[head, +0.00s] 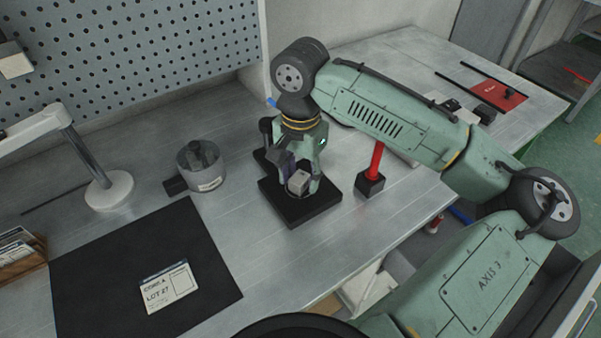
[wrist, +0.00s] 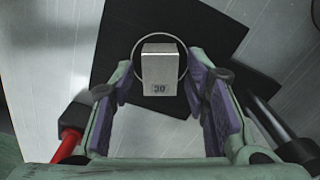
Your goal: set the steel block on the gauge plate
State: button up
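The steel block (head: 299,179) is a small pale grey block; in the wrist view the block (wrist: 160,75) shows the number 30 on its face. It appears to stand on the black square gauge plate (head: 325,201), inside a thin light ring. The plate (wrist: 215,30) also shows beneath the block in the wrist view. My gripper (head: 299,187) is low over the plate, its fingers on either side of the block. In the wrist view my gripper (wrist: 159,72) is open, with gaps between its purple pads and the block. The block's underside is hidden.
A red-handled tool on a black base (head: 370,185) stands close to the plate's right. A grey cylindrical container (head: 202,166) stands to the left. A black mat (head: 100,280) with a lot card (head: 168,287) lies front left, near a white lamp (head: 109,190).

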aim_at(299, 176)
notch_tip(299, 176, up, 12)
jog(key=b, duration=0.1)
jog(key=shift+r, duration=0.2)
dwell(0.4)
jog(key=shift+a, duration=0.1)
dwell(0.4)
